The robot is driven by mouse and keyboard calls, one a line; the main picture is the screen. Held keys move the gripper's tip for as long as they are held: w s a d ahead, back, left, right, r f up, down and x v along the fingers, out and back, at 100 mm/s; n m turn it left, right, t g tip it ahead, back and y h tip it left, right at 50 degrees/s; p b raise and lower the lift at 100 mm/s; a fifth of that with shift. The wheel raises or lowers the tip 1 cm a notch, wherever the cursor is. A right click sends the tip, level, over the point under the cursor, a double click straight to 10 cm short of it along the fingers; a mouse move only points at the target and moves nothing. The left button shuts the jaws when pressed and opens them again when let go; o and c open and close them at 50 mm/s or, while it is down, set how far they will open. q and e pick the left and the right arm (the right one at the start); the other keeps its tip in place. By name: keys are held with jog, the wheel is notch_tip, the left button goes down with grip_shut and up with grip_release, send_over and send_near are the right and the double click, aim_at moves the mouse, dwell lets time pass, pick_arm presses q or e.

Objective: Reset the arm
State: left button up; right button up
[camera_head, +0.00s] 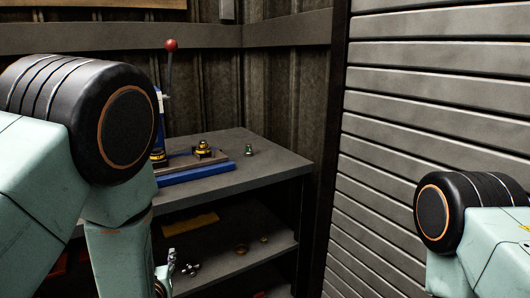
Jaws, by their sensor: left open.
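My left arm fills the left side of the head view, with its pale green links and a black ringed joint. Only a small part of my left gripper (165,281) shows at the bottom edge, beside the forearm and in front of the workbench's lower shelf. It is open, and nothing shows in it. Most of it is hidden or cut off by the frame. My right arm shows at the lower right with a black joint. Its gripper is out of the frame.
A grey workbench (270,158) stands in the corner. It carries a blue press base (205,173), a lever with a red knob (171,46), a black-and-yellow part (204,149) and a small green part (249,150). Small parts lie on the lower shelf (270,245). A slatted shutter (430,110) is at right.

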pick_arm(q)
jog(key=s+f+m+g+h, duration=0.3)
jog(key=s+f+g, duration=0.5)
jog(key=s+f, duration=0.8)
jog(key=s+f+g, duration=0.3)
jog(key=s, duration=0.7)
jog(key=s+d+f+g+h, duration=0.1)
jog(key=s+f+g, duration=0.2)
jog(key=s, duration=0.7)
jog(key=shift+s+f, duration=0.2)
jog(key=shift+s, duration=0.2)
